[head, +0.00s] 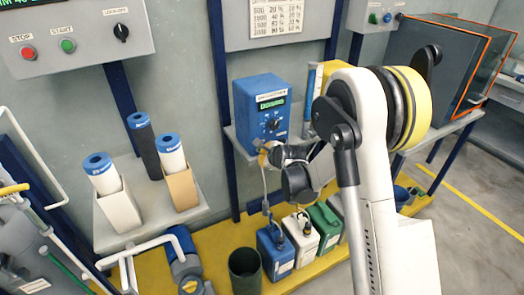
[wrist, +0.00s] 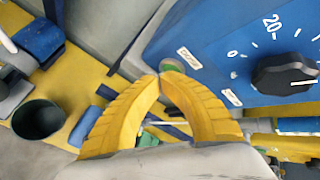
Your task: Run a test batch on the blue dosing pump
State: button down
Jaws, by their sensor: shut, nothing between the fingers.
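The blue dosing pump (head: 257,107) sits on a wall shelf in the head view, with a lit green display (head: 271,103) and a black knob (head: 273,124). In the wrist view its blue face (wrist: 215,45) fills the upper right, tilted. The black dial knob (wrist: 285,73) shows there beside a printed scale. A green button (wrist: 171,65) with a small white label is partly hidden behind my fingertips. My gripper (wrist: 161,77) is shut and empty, its yellow fingertips together right at this button; I cannot tell if they touch it. In the head view my gripper (head: 265,153) is at the pump's lower front.
A panel with a red STOP button (head: 28,52) and a green START button (head: 68,45) is at upper left. Several jugs, including a blue one (head: 275,250), stand on the yellow floor tray (head: 222,262) below. A dark bucket (head: 245,270) stands nearby.

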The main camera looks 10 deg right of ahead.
jog(key=shift+s, duration=0.1)
jog(key=shift+s+d, duration=0.3)
jog(key=shift+s, duration=0.5)
jog(key=s, duration=0.1)
jog(key=s+d, duration=0.1)
jog(key=s, duration=0.2)
jog(key=shift+s+d, duration=0.25)
jog(key=shift+s, duration=0.15)
dwell(0.5)
